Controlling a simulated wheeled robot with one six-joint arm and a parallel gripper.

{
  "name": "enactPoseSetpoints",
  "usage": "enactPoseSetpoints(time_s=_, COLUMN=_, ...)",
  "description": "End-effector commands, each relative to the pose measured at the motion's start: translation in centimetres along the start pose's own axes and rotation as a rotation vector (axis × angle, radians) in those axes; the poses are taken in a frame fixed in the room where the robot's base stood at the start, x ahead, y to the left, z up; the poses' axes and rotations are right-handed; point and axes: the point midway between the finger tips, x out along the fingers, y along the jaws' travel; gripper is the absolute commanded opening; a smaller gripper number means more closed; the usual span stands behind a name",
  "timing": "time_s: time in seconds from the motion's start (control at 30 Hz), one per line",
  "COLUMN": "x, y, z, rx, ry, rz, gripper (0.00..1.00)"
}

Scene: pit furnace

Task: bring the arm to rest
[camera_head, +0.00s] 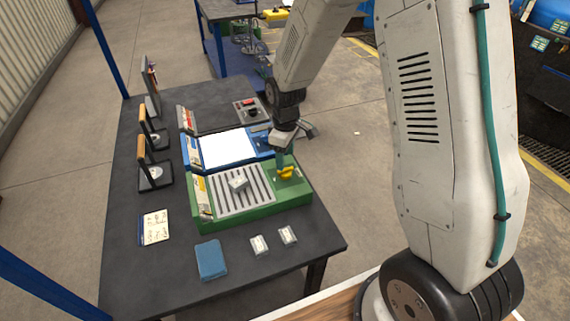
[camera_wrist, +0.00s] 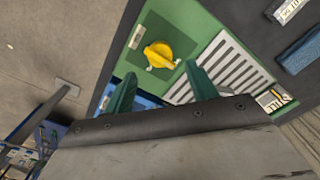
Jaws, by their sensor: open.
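My gripper shows at the end of my arm over the green device (camera_head: 245,222), near its yellow knob (camera_head: 287,173). In the wrist view my gripper (camera_wrist: 158,88) has its two green fingers apart, with nothing held between them. The yellow knob (camera_wrist: 160,54) lies beyond the fingertips on a dark green square of the device, apart from the fingers as far as I can see. My arm reaches down from the top of the head view, and the gripper's fingertips are small there.
The dark table (camera_head: 180,285) bears a blue device with a white panel (camera_head: 226,148) behind the green one. A blue cloth-like pad (camera_head: 211,260), two small white cards (camera_head: 259,245) and a notepad (camera_head: 154,227) lie in front and left.

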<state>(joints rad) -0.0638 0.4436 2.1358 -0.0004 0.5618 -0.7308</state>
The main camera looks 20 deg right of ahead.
Motion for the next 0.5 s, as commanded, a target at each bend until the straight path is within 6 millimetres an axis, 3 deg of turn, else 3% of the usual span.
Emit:
enactPoseSetpoints(time_s=0.17, x=-1.7, y=0.0, z=0.0, rx=0.000, ry=0.000, rz=0.000, gripper=0.57)
enactPoseSetpoints(time_s=0.5, x=-1.9, y=0.0, z=0.0, rx=0.000, ry=-0.001, rz=-0.001, gripper=0.57)
